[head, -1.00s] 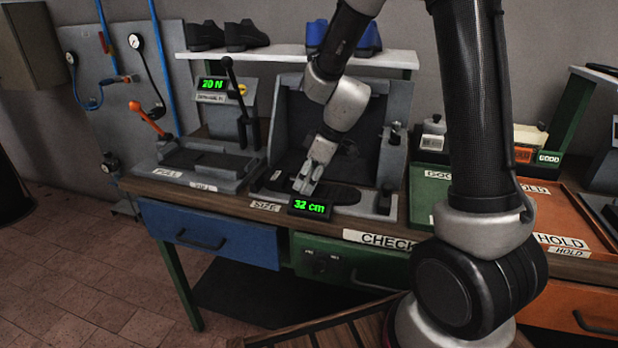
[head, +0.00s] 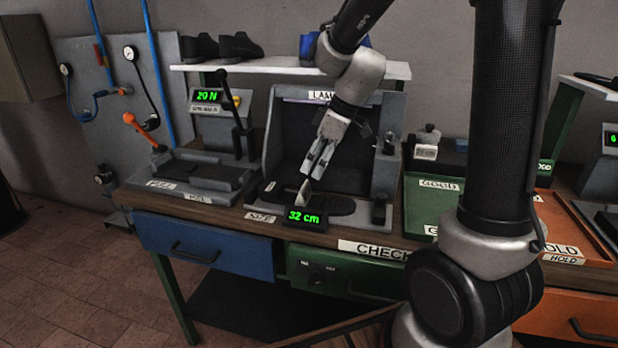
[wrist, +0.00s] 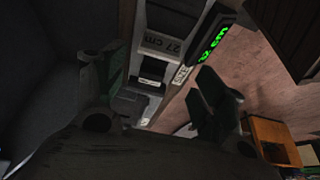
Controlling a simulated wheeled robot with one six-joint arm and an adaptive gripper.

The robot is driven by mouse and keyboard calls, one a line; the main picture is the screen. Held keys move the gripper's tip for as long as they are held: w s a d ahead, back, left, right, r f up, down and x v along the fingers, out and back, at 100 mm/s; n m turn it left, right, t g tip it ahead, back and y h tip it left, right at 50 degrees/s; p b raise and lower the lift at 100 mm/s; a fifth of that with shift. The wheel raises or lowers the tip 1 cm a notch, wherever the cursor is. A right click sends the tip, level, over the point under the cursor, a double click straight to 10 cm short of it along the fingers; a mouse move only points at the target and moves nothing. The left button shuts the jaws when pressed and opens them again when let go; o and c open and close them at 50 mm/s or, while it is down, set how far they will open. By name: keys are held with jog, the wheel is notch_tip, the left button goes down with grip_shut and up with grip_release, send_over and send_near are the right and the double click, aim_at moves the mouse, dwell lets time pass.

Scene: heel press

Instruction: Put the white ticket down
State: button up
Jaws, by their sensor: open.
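My gripper (head: 317,168) is open above the size station in the head view, its fingers pointing down. A small pale piece (head: 304,193) stands tilted just below the fingertips, by the dark foot-shaped plate (head: 336,203); it may be the white ticket, but it is too small to be sure. I cannot tell whether it touches a finger. In the wrist view the two dark fingers of my gripper (wrist: 158,92) are spread apart, with no ticket clearly held between them. A pale curved edge (wrist: 186,130) shows beside the right finger.
The size display (head: 303,217) reads 32 cm at the front edge. The lamp hood (head: 318,130) stands behind my gripper. A lever press (head: 200,170) is at left, a green tray (head: 425,210) and an orange tray (head: 560,225) at right. Shoes (head: 240,46) sit on the shelf above.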

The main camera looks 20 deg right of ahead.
jog(key=s+d+r+m+h, duration=0.1)
jog(key=s+d+r+m, duration=0.2)
jog(key=s, duration=0.4)
jog(key=s+d+r+m+t+h, duration=0.1)
jog(key=s+d+r+m, duration=0.2)
jog(key=s, duration=0.5)
jog(key=s+d+r+m+h, duration=0.1)
jog(key=s+d+r+m, duration=0.2)
jog(key=s+d+m, duration=0.2)
jog(key=s+d, duration=0.1)
jog(key=s, duration=0.2)
jog(key=shift+r+t+h, duration=0.2)
jog(key=shift+t+h, duration=0.1)
jog(key=shift+t, duration=0.1)
